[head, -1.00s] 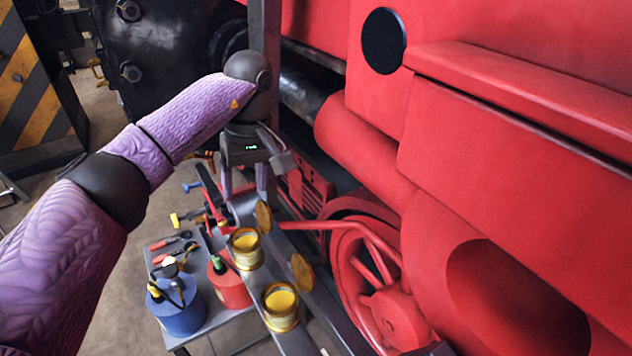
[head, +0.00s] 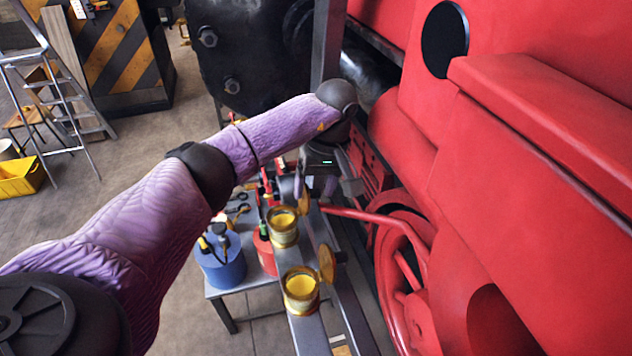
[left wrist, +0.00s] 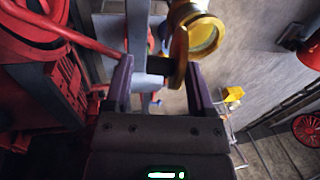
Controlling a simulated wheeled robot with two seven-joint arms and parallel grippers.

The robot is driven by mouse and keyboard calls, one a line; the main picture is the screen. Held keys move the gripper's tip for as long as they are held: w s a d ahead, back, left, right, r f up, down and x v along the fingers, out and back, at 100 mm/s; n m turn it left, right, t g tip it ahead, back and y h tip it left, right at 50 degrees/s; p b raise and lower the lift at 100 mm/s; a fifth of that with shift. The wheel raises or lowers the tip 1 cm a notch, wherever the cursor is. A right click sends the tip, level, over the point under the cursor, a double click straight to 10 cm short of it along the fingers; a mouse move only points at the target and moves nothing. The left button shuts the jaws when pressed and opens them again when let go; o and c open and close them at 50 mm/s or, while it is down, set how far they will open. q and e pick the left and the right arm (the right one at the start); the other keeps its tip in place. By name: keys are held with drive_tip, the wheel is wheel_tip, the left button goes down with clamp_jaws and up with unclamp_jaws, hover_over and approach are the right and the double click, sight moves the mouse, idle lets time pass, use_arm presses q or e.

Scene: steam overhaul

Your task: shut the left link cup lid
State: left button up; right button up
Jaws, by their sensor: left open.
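Two brass link cups with yellow inside stand on a grey bar in the head view. The farther, left cup (head: 284,232) has its round brass lid (head: 303,203) standing up and open on its right side. The nearer cup (head: 300,296) also has its lid (head: 327,263) up. My left gripper (head: 315,187) points down just beyond the farther cup, open. In the left wrist view, the open fingers (left wrist: 158,85) stand either side of a brass lid (left wrist: 179,52) seen nearly edge-on, closer to the right finger; its cup (left wrist: 204,36) is behind it. Contact cannot be told.
The red locomotive side (head: 540,170) and a red rod (head: 375,216) lie close on the right. A tool table below holds a blue can (head: 220,262) and a red can (head: 264,252). Open floor lies left, with a ladder (head: 50,85) farther off.

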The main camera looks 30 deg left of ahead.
sight(268, 219)
use_arm(q)
drive_tip(key=shift+c, duration=0.3)
clamp_jaws()
use_arm(e)
drive_tip(key=shift+d, duration=0.2)
